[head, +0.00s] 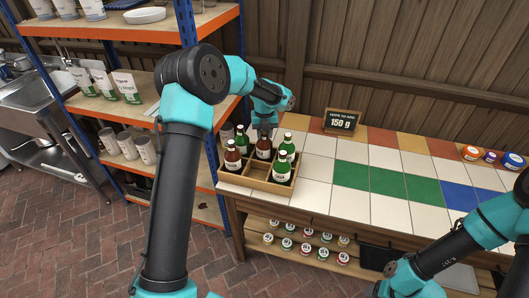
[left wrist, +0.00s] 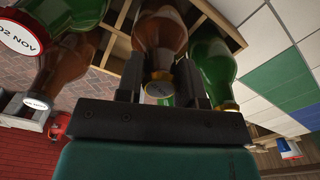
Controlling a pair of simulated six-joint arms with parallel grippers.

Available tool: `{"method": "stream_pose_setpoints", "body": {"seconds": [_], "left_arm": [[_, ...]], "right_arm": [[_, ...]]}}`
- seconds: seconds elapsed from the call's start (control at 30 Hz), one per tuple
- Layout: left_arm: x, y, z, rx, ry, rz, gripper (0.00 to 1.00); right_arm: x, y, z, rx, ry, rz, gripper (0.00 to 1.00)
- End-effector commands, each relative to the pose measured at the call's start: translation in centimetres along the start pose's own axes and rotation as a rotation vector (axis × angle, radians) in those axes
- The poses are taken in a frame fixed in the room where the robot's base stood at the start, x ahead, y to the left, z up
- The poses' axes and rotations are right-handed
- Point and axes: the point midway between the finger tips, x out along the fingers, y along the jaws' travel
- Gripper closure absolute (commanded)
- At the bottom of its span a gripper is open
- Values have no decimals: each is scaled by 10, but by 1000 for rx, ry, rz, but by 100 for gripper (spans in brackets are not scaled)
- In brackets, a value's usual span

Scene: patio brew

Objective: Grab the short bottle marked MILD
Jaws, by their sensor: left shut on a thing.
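A wooden divided crate (head: 257,183) on the tiled counter holds several brown and green bottles. My left gripper (head: 265,128) is over the crate's back part, shut on the neck of a brown bottle (head: 264,150). That bottle shows between the fingers in the left wrist view (left wrist: 160,35), gold cap toward the camera. It looks upright, in or just above its compartment. The bottle labels are too small to read, so I cannot tell which is MILD. My right gripper is out of view.
A sign reading 150 g (head: 341,121) stands at the counter's back. Coloured tubs (head: 490,157) are at the far right. Small jars (head: 305,248) fill the shelf below. A blue-and-orange rack (head: 198,50) stands left of the crate. The counter's middle tiles are clear.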

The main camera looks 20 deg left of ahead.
Motion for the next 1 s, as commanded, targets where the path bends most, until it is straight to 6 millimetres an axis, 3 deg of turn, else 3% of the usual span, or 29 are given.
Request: {"method": "stream_pose_setpoints", "body": {"seconds": [0.17,0.77,1.0], "left_arm": [[0,0,0,0,0,0,100],[-2,0,0,0,-2,-1,100],[-23,0,1,0,-4,-1,100]], "right_arm": [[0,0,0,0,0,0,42],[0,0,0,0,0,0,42],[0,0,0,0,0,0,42]]}}
